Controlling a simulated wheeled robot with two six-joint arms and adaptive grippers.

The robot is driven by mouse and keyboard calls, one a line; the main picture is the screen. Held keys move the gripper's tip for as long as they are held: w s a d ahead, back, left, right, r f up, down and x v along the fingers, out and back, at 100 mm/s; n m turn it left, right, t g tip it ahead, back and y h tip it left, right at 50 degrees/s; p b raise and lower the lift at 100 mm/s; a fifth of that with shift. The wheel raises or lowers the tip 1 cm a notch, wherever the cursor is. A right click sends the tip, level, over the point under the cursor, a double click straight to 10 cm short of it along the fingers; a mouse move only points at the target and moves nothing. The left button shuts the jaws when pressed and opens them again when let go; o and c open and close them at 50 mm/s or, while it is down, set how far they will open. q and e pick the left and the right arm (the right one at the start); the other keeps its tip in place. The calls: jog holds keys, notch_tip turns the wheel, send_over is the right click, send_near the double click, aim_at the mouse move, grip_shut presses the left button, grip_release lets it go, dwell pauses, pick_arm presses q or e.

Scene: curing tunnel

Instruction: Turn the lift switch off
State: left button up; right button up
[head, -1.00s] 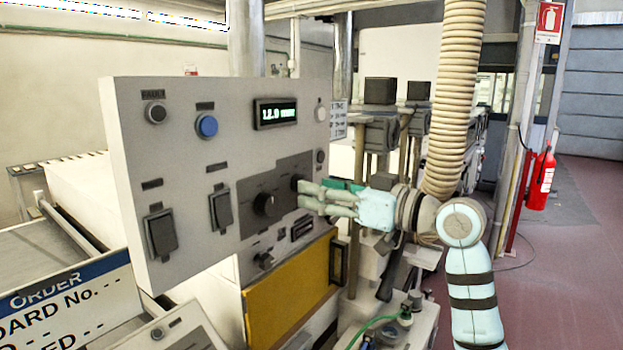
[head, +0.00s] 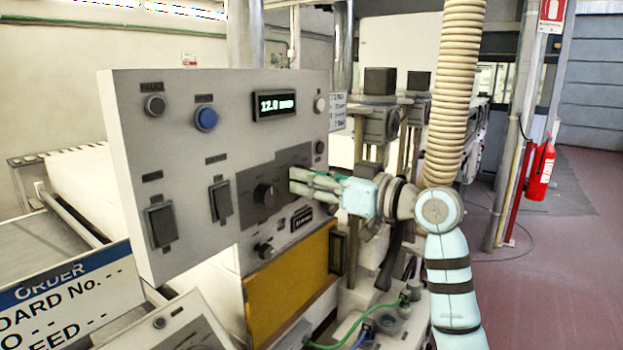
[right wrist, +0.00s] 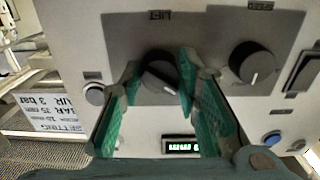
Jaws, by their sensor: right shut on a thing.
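The lift switch is a dark round knob (right wrist: 160,75) under an upside-down "LIFT" label in the right wrist view. A pale mark on it points toward the lower right there. My right gripper (right wrist: 160,84) has its green-padded fingers on both sides of this knob, shut on it. In the head view my right gripper (head: 292,181) reaches in from the right to the panel, and its fingers hide the lift knob. The grey control panel (head: 180,95) stands upright. My left gripper is not in view.
A second dark knob (right wrist: 252,62) sits beside the lift knob; it also shows in the head view (head: 265,195). A lit display (head: 276,105), a blue button (head: 205,118) and two covered switches are on the panel. A yellow panel (head: 290,285) is below. A ribbed hose (head: 455,90) hangs behind my arm.

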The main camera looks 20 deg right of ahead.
jog(key=shift+r+m+p, duration=0.15)
jog(key=shift+m+p, duration=5.15)
jog(key=o, duration=1.2)
jog(key=shift+c, duration=0.2)
jog(key=shift+s, duration=0.1)
